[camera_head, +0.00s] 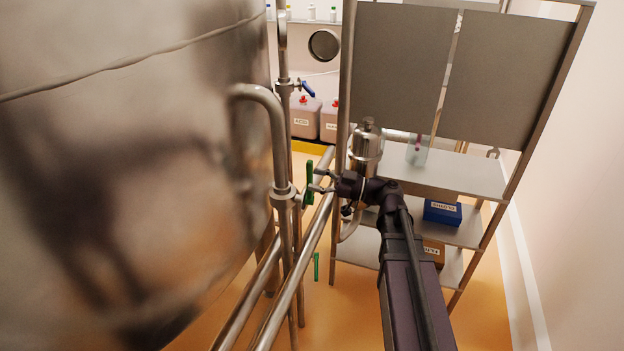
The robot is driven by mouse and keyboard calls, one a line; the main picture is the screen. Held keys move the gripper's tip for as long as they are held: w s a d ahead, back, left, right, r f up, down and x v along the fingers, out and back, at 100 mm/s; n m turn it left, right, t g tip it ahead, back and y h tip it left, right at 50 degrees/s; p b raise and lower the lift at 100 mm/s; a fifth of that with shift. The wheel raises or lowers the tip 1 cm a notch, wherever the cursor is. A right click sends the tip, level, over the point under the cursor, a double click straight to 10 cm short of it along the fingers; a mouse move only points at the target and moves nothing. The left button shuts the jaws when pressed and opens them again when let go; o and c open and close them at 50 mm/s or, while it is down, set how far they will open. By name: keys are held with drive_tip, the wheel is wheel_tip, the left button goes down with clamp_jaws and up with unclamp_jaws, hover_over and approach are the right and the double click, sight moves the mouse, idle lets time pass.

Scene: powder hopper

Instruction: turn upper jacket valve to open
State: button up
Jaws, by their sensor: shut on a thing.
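The upper jacket valve has a green lever handle (309,170) on the vertical steel pipe beside the big tank. The handle stands upright, roughly in line with the pipe. My gripper (317,182) reaches it from the right and is shut on the handle near its middle. The fingertips are small in this view, and the handle partly hides them. The valve body (283,193) shows just left of the handle. A second green handle (316,266) hangs lower down, apart from my gripper.
The large steel tank (120,180) fills the left. A blue-handled valve (307,88) sits higher up. Slanting pipes (298,275) run below my gripper. A shelf rack (470,175) with a blue box (442,212) stands close on the right. Clear floor (485,300) shows at lower right.

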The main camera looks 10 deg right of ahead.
drive_tip(key=b+v, duration=0.1)
drive_tip(key=v, duration=1.2)
drive_tip(key=shift+s+d, duration=0.25)
drive_tip(key=shift+s, duration=0.05)
idle(1.2)
drive_tip(key=shift+a, duration=0.1)
idle(0.7)
drive_tip(key=s+a+f+m+g+h, duration=0.35)
drive_tip(key=a+f+m+h, duration=0.35)
drive_tip(key=f, duration=0.4)
drive_tip(key=s+d+f+m+g+h, duration=0.1)
drive_tip(key=s+f+m+g+h, duration=0.1)
drive_tip(key=s+f+m+h, duration=0.3)
wheel_tip(320, 180, down, 4)
drive_tip(key=m+h, duration=0.3)
drive_tip(key=h, duration=0.3)
drive_tip(key=shift+f+g, duration=0.2)
drive_tip(key=shift+g, duration=0.15)
